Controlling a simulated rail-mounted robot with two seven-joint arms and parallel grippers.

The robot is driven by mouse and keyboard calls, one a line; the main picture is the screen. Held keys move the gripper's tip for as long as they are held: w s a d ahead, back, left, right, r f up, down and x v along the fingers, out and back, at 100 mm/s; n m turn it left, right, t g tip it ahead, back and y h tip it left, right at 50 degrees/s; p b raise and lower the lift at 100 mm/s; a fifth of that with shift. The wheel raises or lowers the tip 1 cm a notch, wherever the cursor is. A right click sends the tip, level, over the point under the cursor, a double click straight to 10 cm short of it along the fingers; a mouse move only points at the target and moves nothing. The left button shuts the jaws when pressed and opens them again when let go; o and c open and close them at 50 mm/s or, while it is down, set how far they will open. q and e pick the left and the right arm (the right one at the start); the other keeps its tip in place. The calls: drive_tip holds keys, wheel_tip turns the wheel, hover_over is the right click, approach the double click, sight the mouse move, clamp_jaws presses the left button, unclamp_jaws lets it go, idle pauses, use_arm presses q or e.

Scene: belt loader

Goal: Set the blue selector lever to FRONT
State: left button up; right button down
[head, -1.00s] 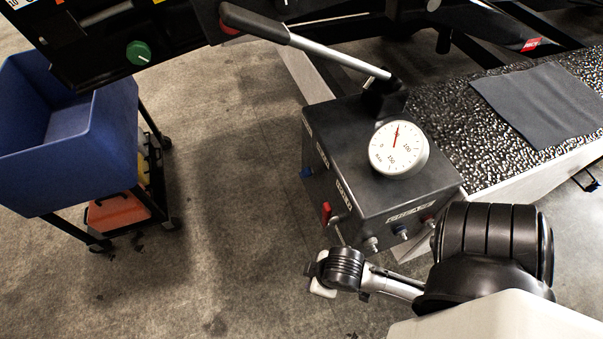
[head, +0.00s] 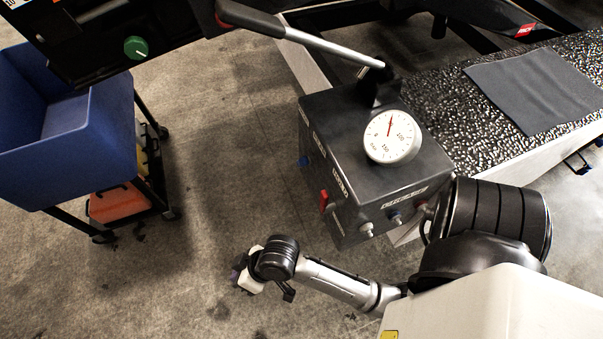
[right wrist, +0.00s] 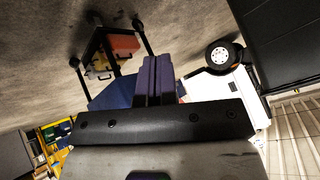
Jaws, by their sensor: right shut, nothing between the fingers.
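A dark pump box (head: 375,175) stands at the centre right in the head view. A small blue part (head: 304,160), likely the blue selector lever, sticks out of its left side near the far edge; its setting is too small to read. A red lever (head: 323,200) is on the same side, nearer the front corner. My right gripper (head: 240,281) is over the floor, left of and in front of the box, apart from it. Its purple fingers (right wrist: 153,80) are shut together and empty in the right wrist view. My left gripper is not in view.
A round gauge (head: 391,137) and a long pump handle (head: 310,42) are on top of the box. Fittings (head: 366,230) project from its front. A blue bin (head: 70,130) on a wheeled cart stands left. The floor between cart and box is clear.

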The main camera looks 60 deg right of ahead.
drive_tip(key=w+a+r+m+t+y, duration=0.2)
drive_tip(key=w+a+r+m+t, duration=0.25)
drive_tip(key=w+t, duration=0.3)
drive_tip(key=w+d+r+m+t+h, duration=0.25)
drive_tip(key=d+m+t+h, duration=0.3)
drive_tip(key=m, duration=0.35)
drive_tip(key=s+d+f+m+g+h, duration=0.1)
drive_tip(key=s+d+m+g+h, duration=0.15)
drive_tip(key=d+m+h, duration=0.4)
drive_tip(key=s+d+m+g+h, duration=0.2)
drive_tip(key=s+d+m+h, duration=0.15)
drive_tip(key=m+h, duration=0.6)
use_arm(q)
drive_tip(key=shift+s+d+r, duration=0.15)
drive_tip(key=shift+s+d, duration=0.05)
use_arm(e)
drive_tip(key=s+d+m+g+h, duration=0.3)
drive_tip(key=s+m+g+h, duration=0.4)
drive_tip(key=s+m+g, duration=0.4)
drive_tip(key=m+g, duration=0.1)
drive_tip(key=g, duration=0.4)
drive_tip(key=shift+d+f+m, duration=0.25)
drive_tip(key=shift+f+m, duration=0.1)
drive_tip(key=shift+f, duration=0.05)
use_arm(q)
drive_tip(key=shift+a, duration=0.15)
use_arm(e)
drive_tip(key=shift+g, duration=0.25)
